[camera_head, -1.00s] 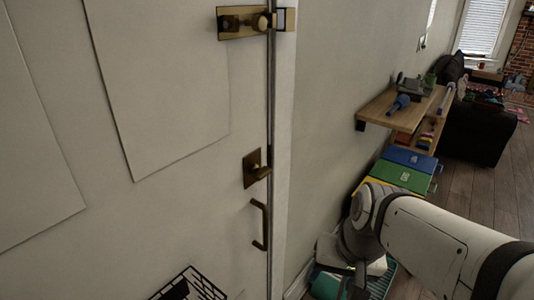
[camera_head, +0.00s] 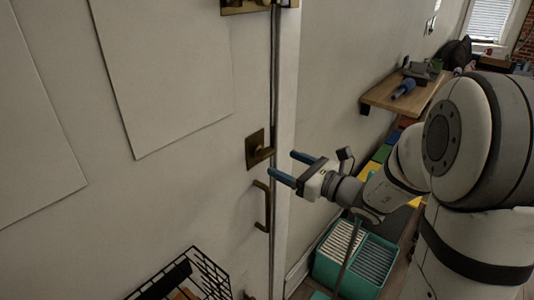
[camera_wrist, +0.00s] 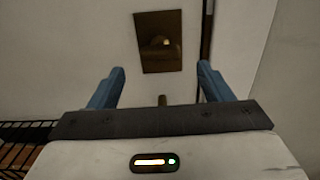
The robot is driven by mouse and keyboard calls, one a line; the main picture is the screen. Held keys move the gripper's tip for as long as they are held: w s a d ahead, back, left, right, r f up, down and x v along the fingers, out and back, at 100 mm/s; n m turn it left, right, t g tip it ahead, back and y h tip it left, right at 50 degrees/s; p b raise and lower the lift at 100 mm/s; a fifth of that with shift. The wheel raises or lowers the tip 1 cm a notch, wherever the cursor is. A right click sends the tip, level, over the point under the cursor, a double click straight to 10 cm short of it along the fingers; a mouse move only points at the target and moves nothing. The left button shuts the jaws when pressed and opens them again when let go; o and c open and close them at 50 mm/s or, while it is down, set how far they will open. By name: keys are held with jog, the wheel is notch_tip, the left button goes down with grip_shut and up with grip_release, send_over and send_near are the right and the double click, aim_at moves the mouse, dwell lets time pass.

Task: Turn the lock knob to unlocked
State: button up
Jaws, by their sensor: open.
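The brass lock knob (camera_head: 262,154) sits on a square dark brass plate (camera_head: 251,140) near the right edge of the white door (camera_head: 180,180). In the wrist view the plate (camera_wrist: 149,60) and the knob (camera_wrist: 160,42) lie ahead, between and beyond my fingers. My gripper (camera_head: 292,165) is open and empty, its two blue fingers pointing at the door just right of the knob. In the wrist view my gripper (camera_wrist: 160,82) touches nothing that I can see. A brass pull handle (camera_head: 264,207) is below the plate.
A brass latch (camera_head: 245,5) is at the door's top edge, partly cut off. A black wire basket (camera_head: 205,275) hangs low on the door. A wooden shelf (camera_head: 420,95) is on the right wall. A teal crate (camera_head: 345,270) stands on the floor.

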aim_at(269, 156)
jog(key=p+x, duration=0.1)
jog(key=x, duration=0.6)
jog(key=shift+w+a, duration=0.2)
jog(key=shift+a, duration=0.05)
jog(key=shift+c, duration=0.5)
jog(key=c, duration=0.9)
